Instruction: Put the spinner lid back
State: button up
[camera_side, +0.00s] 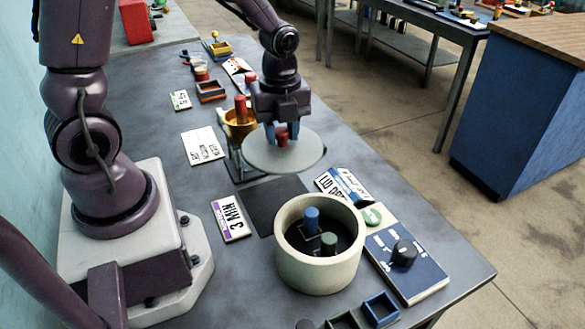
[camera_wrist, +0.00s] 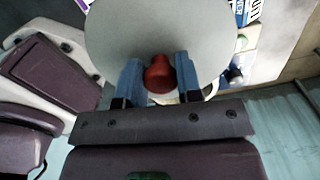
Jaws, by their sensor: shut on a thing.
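The spinner lid (camera_side: 262,156) is a flat pale grey disc with a red knob. It is held roughly level in the air, behind the spinner in the side view. My gripper (camera_side: 283,137) is shut on the red knob; in the wrist view its blue fingers flank the knob (camera_wrist: 159,75) and the disc (camera_wrist: 130,30) spreads beyond them. The spinner (camera_side: 318,262) is a cream round tub, open at the top, at the front of the table. Inside it stand a blue-capped tube (camera_side: 311,220) and a green-capped tube (camera_side: 328,243).
A dark square mat (camera_side: 275,203) lies behind the tub. A gold funnel on a stand (camera_side: 237,125), with a red-topped piece, is close beside the lid. A blue panel with a black knob (camera_side: 404,253) is right of the tub.

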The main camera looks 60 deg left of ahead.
aim_at(291, 154)
jog(key=shift+m, duration=0.6)
jog(key=d+r, duration=0.1)
jog(key=r, duration=0.1)
jog(key=d+r, duration=0.2)
jog(key=shift+w+d+r, duration=0.15)
jog(key=shift+d+r, duration=0.05)
jog(key=shift+d, duration=0.05)
jog(key=s+d+r+m, duration=0.2)
jog(key=s+d+m, duration=0.2)
jog(key=s+m, duration=0.25)
jog(key=s+d+r+m, duration=0.3)
jog(key=s+m, duration=0.2)
jog(key=s, duration=0.2)
jog(key=w+d+f, duration=0.5)
jog(key=w+f, duration=0.8)
jog(key=shift+w, duration=0.3)
jog(key=shift+f+m, duration=0.2)
jog(key=shift+m, duration=0.05)
